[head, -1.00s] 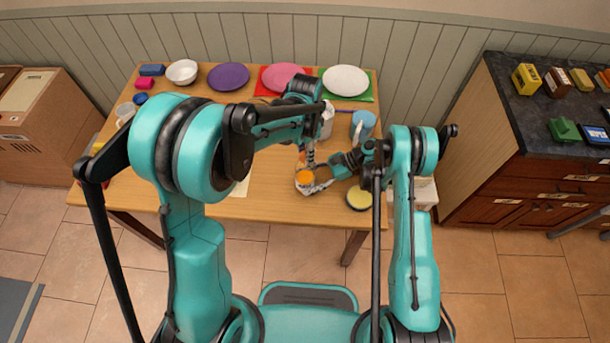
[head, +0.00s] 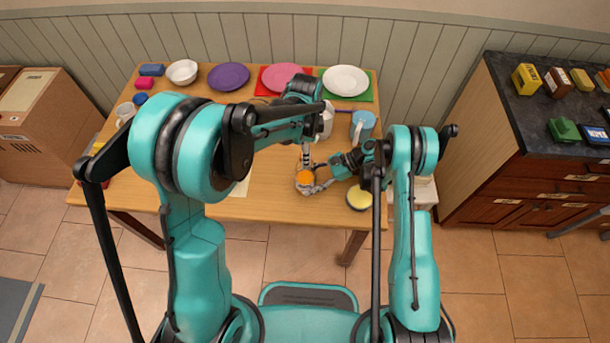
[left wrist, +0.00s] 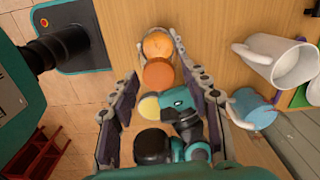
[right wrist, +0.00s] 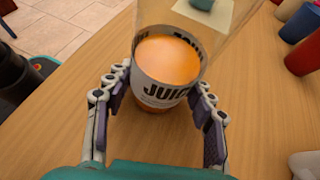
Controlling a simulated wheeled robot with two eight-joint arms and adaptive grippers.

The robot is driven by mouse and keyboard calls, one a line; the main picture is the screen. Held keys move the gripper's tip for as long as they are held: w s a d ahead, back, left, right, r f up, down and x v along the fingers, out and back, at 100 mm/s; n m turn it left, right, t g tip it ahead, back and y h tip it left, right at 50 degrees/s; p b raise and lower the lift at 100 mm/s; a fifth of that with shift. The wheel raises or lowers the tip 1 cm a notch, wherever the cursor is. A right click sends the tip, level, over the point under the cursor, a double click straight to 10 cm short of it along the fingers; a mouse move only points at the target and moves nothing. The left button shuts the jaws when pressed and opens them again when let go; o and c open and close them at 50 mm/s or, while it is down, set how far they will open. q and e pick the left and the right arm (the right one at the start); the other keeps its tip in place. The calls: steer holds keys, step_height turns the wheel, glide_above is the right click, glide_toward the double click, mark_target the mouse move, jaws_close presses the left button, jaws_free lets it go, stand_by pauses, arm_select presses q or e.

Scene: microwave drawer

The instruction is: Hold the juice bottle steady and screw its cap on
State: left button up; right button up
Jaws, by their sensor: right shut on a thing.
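The juice bottle (right wrist: 155,92) stands upright on the table, with a "JUICE" label, orange juice and a clear upper part. It also shows in the head view (head: 305,178). My right gripper (right wrist: 155,85) is shut around its sides; in the head view it reaches in from the right (head: 322,185). My left gripper (left wrist: 155,75) is above the bottle with its fingers spread. Two orange rounds show between its fingers in the left wrist view, a paler one (left wrist: 158,45) and a darker one (left wrist: 158,73). I cannot tell for certain which is the cap.
A yellow-topped round thing (head: 359,198) lies near the table's front right. Plates, including a purple one (head: 228,76), line the back. Bare table (head: 275,208) shows in front of the bottle.

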arm_select(q)
steer(key=n, duration=0.4)
steer(key=shift+n, duration=0.3)
steer(key=n, duration=0.4)
steer(key=shift+n, duration=0.4)
steer(key=n, duration=0.4)
steer(key=shift+n, duration=0.3)
steer(key=n, duration=0.4)
jaws_close()
